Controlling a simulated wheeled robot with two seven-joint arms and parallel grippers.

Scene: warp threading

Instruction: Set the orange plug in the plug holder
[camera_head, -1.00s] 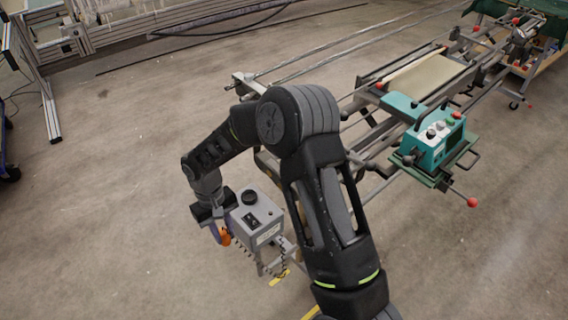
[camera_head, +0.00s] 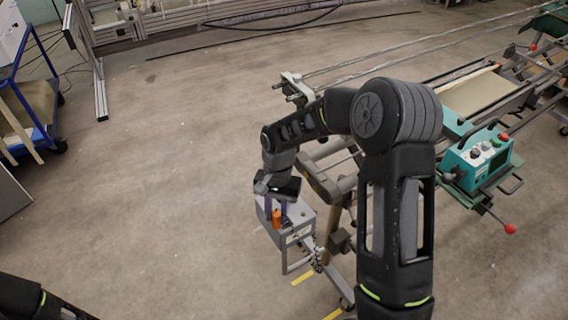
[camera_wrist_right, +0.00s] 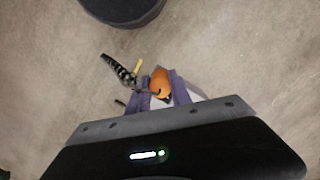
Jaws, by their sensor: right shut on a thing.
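My right gripper (camera_head: 276,211) points down just over the grey box (camera_head: 301,222) in the head view. Its purple fingers are shut on the orange plug (camera_head: 276,219). In the right wrist view the orange plug (camera_wrist_right: 159,82) sits between the purple fingers (camera_wrist_right: 160,95), with a pale surface behind it. The gripper hides much of the box top, and I cannot make out the plug holder for certain. I cannot tell whether the plug touches the box. Part of my left arm shows at the lower left of the head view; its gripper is out of view.
A dark coiled cord (camera_wrist_right: 119,71) lies beside the plug in the wrist view. The loom frame with a teal control box (camera_head: 478,160) stands at the right. A blue cart (camera_head: 35,110) stands at the far left. The floor between is clear.

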